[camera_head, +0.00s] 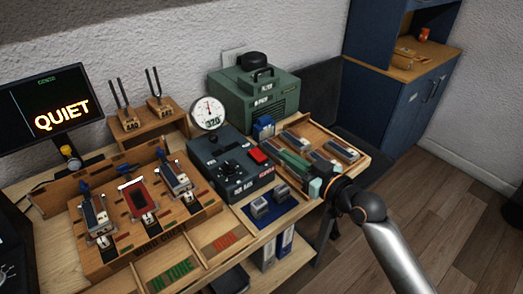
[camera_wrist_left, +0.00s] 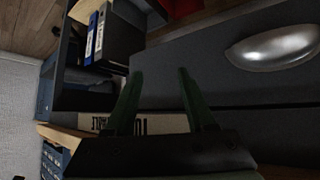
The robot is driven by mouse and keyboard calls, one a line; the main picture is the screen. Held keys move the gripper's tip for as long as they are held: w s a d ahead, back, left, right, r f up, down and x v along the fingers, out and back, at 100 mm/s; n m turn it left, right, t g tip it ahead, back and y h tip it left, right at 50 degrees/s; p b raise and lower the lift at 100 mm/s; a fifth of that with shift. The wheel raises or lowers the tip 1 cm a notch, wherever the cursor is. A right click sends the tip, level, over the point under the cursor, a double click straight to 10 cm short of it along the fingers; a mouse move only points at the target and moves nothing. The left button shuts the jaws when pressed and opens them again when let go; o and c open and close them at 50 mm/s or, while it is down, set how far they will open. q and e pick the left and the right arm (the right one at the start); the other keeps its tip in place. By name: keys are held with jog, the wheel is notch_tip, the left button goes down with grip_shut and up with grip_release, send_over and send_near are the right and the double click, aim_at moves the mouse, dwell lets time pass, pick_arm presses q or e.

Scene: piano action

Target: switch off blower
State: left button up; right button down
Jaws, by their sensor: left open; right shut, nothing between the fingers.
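A dark grey control box (camera_head: 230,167) stands mid-bench in the head view. It has a dial, a lit red rocker switch (camera_head: 258,156) at its right end and a small red label below; which way the rocker is set is too small to tell. A round white gauge (camera_head: 208,112) reading 320 stands behind it. A green vented machine (camera_head: 262,100) is at the back. My right gripper (camera_head: 280,154) is shut and empty, its green fingers pointing left, just right of the red switch. My left gripper (camera_wrist_left: 157,72) is open and empty in the left wrist view, outside the head view.
A wooden tray (camera_head: 358,163) with several grey blocks lies under the right gripper. A blue mat (camera_head: 288,212) with two blocks is in front. A wooden fixture (camera_head: 150,240) and a QUIET screen (camera_head: 50,108) are left. A dark drawer front with a metal handle (camera_wrist_left: 275,48) faces the left gripper.

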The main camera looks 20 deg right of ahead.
send_over(261, 157)
jog(key=shift+s+d+f, duration=0.15)
jog(key=shift+s+f, duration=0.1)
jog(key=shift+f, duration=0.35)
notch_tip(261, 157, down, 3)
jog(key=shift+w+r, duration=0.15)
jog(key=shift+f, duration=0.7)
